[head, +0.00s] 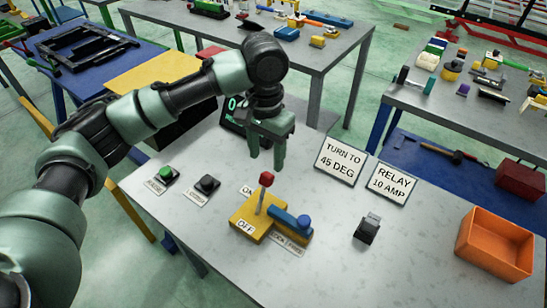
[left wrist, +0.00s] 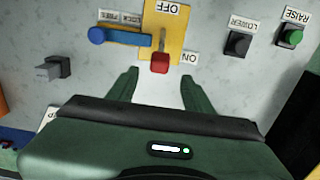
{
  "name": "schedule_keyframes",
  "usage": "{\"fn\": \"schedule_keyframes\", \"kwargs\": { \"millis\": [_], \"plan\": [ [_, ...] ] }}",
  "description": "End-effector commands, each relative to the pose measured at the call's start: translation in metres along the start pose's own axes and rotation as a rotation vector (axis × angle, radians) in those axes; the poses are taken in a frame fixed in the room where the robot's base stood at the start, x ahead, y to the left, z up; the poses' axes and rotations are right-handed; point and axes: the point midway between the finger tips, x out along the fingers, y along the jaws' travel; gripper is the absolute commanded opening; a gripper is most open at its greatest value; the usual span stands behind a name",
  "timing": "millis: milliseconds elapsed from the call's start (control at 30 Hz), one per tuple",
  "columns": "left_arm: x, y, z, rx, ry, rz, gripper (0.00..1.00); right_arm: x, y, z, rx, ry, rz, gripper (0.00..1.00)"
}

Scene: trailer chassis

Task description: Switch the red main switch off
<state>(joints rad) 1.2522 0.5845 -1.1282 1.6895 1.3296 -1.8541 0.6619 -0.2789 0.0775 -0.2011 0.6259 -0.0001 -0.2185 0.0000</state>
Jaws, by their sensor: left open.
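The main switch has a yellow base (head: 246,210) and a lever topped by a red knob (head: 266,179). In the left wrist view the red knob (left wrist: 160,63) lies nearer the ON label (left wrist: 189,58) than the OFF label (left wrist: 173,7). My left gripper (head: 266,157) points down above and just behind the knob, its fingers apart and empty. In the left wrist view the fingertips (left wrist: 158,77) stand either side of the knob's line, apart from it. A blue lever (head: 290,221) lies beside the base, by the LOCK/FREE label (head: 287,245). My right gripper is not in view.
A green button (head: 166,173) and black button (head: 208,184) are left of the switch. Signs (head: 340,161) stand behind right. A dark block-like control (head: 367,228) and an orange bin (head: 496,243) are on the right. The table front is mostly clear.

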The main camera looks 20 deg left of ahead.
Motion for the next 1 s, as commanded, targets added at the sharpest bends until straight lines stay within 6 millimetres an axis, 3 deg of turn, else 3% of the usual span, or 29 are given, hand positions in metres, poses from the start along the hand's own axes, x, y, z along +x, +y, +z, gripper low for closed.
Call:
{"fn": "schedule_keyframes", "kwargs": {
  "millis": [133,467,633,900,933,1000],
  "plan": [
    [0.01,-0.001,0.001,-0.003,-0.004,-0.001,0.51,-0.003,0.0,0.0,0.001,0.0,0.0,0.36],
    [0.06,-0.001,0.001,-0.003,-0.003,-0.001,0.51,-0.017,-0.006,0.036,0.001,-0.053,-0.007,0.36],
    [0.074,-0.001,0.0,-0.001,-0.001,-0.001,0.51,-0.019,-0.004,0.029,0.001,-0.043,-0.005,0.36],
    [0.077,-0.001,0.0,0.0,0.001,-0.001,0.51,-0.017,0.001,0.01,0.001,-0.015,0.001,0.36],
    [0.077,-0.001,0.0,0.0,0.001,-0.001,0.48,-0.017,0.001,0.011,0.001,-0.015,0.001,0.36],
    [0.077,-0.001,0.0,0.0,0.001,-0.001,0.29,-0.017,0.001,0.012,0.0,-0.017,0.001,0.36]
  ]
}}
